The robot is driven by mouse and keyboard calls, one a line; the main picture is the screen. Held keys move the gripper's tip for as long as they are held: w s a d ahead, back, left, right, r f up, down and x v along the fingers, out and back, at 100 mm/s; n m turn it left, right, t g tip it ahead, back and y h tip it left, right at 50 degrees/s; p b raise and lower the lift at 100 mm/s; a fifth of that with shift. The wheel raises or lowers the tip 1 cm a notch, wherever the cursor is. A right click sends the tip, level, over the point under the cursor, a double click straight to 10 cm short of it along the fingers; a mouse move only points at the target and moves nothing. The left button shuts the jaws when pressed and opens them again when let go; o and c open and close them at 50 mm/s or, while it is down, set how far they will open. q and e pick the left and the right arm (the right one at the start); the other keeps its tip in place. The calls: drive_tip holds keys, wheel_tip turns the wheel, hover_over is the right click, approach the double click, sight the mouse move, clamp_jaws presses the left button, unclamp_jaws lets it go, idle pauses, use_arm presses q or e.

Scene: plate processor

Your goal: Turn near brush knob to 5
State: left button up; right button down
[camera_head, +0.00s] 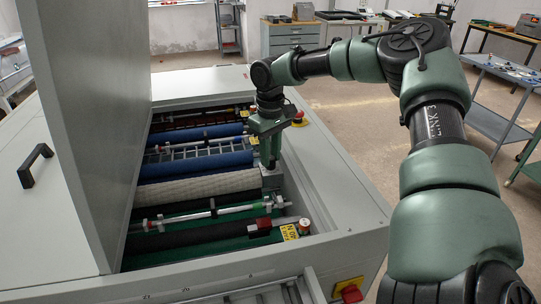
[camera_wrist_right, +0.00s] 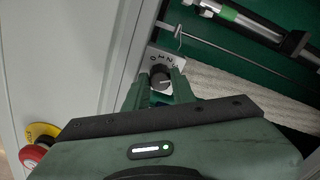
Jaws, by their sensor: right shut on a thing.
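In the right wrist view a small dark round knob (camera_wrist_right: 160,80) sits on a pale dial plate (camera_wrist_right: 160,59) with small dark marks. I cannot read which mark the knob points to. My right gripper (camera_wrist_right: 159,88) has its two green fingers on either side of the knob, shut on it. In the head view my right gripper (camera_head: 271,165) reaches down into the open processor, at the right end of the rollers. The knob is hidden there behind the gripper. My left gripper is not in view.
The processor (camera_head: 331,180) has an open bay with blue rollers (camera_head: 196,164) and a cream textured roller (camera_head: 198,187). A raised grey lid (camera_head: 90,110) stands at left. Red buttons (camera_head: 350,293) sit on its edge. Tables with equipment stand behind.

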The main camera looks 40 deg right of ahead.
drive_tip(key=m, duration=0.4)
drive_tip(key=shift+r+m, duration=0.1)
drive_tip(key=shift+m, duration=2.1)
drive_tip(key=c, duration=1.2)
unclamp_jaws()
drive_tip(key=shift+c, duration=0.2)
drive_tip(key=shift+o, duration=0.4)
drive_tip(key=shift+w, duration=0.15)
drive_tip(key=shift+d, duration=0.1)
